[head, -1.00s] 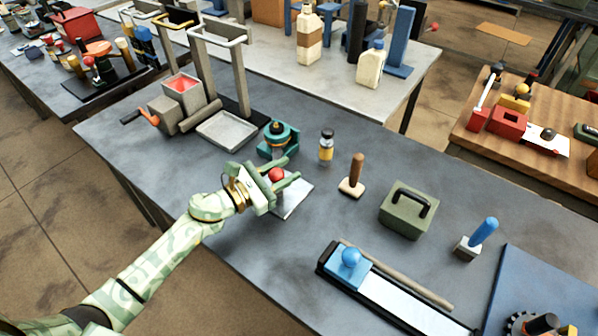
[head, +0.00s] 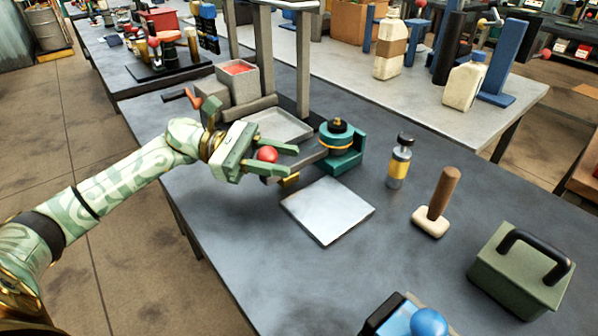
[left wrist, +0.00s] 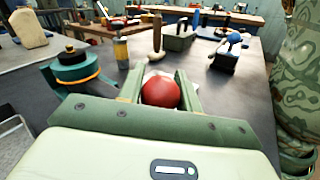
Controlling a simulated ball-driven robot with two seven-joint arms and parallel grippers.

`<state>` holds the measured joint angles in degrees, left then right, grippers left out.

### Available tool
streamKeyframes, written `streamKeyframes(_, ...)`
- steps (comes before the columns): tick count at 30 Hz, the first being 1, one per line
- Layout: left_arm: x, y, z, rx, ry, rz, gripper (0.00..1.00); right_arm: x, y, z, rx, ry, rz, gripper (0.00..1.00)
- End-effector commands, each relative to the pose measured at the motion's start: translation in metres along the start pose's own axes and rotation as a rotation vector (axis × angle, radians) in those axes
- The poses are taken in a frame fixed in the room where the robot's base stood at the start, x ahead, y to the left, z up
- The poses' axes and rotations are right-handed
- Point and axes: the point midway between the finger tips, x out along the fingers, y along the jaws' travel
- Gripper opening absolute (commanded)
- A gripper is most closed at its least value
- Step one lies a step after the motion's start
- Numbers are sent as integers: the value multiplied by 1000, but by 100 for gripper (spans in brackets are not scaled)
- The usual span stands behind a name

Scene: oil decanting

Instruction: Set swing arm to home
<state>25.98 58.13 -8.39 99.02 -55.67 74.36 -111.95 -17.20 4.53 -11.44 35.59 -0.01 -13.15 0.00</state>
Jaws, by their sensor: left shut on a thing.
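The swing arm (head: 308,160) is a dark grey bar. It reaches left from a teal pivot base (head: 343,160) with an orange ring and black cap. A red ball knob (head: 267,154) tops its free end. My left gripper (head: 286,162) is shut on this knob, with a green finger on either side. The knob also shows between the fingers in the left wrist view (left wrist: 160,93), with the teal base (left wrist: 75,68) to its left. A small yellow piece (head: 289,180) hangs under the bar. The bar is mostly hidden in the wrist view. My right gripper is not in view.
A pale square plate (head: 328,210) lies in front of the pivot. A shallow grey tray (head: 283,126) and a hopper unit (head: 238,80) stand behind my gripper. A yellow-banded bottle (head: 399,163), a wooden-handled stamp (head: 437,203) and a green box (head: 521,268) stand to the right.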

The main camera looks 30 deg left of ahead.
Motion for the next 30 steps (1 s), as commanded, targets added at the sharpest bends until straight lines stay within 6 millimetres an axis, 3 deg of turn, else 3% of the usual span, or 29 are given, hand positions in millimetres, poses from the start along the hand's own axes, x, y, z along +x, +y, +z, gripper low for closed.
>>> streamKeyframes(6,-6,0,-2,-3,1,-10,0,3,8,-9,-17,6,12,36)
streamKeyframes(15,-6,1,-1,-1,0,-8,0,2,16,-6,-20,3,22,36)
streamKeyframes(16,-6,1,0,-1,0,-8,42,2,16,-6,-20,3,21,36)
streamKeyframes(18,-6,1,0,0,0,-8,55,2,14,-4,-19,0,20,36)
streamKeyframes(26,-6,1,0,0,-1,-10,55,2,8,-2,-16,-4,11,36)
streamKeyframes(30,-17,1,-1,-2,1,-8,55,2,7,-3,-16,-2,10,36)
